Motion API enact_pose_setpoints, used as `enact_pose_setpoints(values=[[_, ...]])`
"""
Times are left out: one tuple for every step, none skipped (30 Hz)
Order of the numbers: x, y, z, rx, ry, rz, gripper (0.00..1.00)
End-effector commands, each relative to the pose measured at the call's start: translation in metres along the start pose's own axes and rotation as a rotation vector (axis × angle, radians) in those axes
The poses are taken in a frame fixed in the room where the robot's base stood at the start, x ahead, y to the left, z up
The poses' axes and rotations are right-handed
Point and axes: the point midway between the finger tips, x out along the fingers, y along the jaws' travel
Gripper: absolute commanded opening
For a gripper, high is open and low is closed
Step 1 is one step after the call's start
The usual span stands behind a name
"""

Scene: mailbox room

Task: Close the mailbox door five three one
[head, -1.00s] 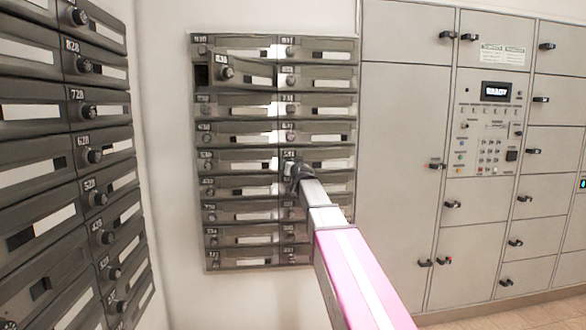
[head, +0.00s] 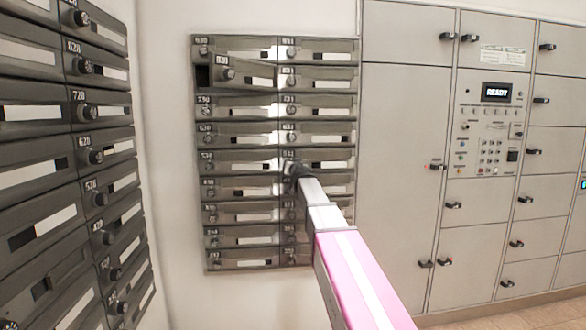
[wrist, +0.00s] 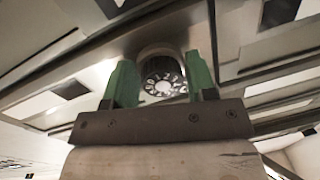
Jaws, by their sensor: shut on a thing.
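The mailbox door 531 (head: 328,164) is in the right column of the grey mailbox block, about mid-height. In the head view it looks flush or nearly flush with its neighbours, though my arm hides part of it. My gripper (head: 291,172) is at the left end of this door, by its number plate. In the wrist view its two green fingers (wrist: 160,66) stand on either side of a round lock knob (wrist: 163,84), shut on it. Any small gap at the door edge is hidden.
Another mailbox door (head: 247,73) near the top of the left column stands swung out, with a dark opening (head: 202,77) behind it. A second mailbox bank (head: 40,165) is close at left. Grey parcel lockers (head: 405,160) stand at right.

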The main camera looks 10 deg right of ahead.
Motion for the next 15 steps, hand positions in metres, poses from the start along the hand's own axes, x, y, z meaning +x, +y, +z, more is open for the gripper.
enact_pose_setpoints(values=[[0.0058, -0.0021, -0.0008, 0.003, -0.002, -0.003, 0.09], [0.0061, -0.0022, -0.0008, 0.003, -0.002, -0.003, 0.09], [0.0064, -0.0023, -0.0009, 0.003, -0.002, -0.003, 0.58], [0.0067, -0.0024, -0.0009, 0.003, -0.002, -0.003, 0.68], [0.0069, -0.0024, -0.0009, 0.003, -0.002, -0.003, 0.77], [0.0072, -0.0021, -0.0010, 0.003, -0.002, -0.003, 0.77], [0.0074, -0.0017, -0.0011, 0.003, -0.002, -0.003, 0.77], [0.0076, -0.0014, -0.0011, 0.003, -0.002, -0.002, 0.77], [0.0079, -0.0010, -0.0012, 0.003, -0.001, -0.002, 0.77], [0.0081, -0.0008, -0.0012, 0.003, -0.001, -0.002, 0.77], [0.0083, -0.0005, -0.0013, 0.003, -0.001, -0.001, 0.77], [0.0086, -0.0002, -0.0014, 0.003, -0.001, -0.001, 0.77], [0.0088, 0.0000, -0.0014, 0.003, -0.001, -0.001, 0.77], [0.0090, 0.0001, -0.0014, 0.002, -0.001, -0.001, 0.77], [0.0093, 0.0004, -0.0015, 0.002, -0.001, 0.000, 0.77]])
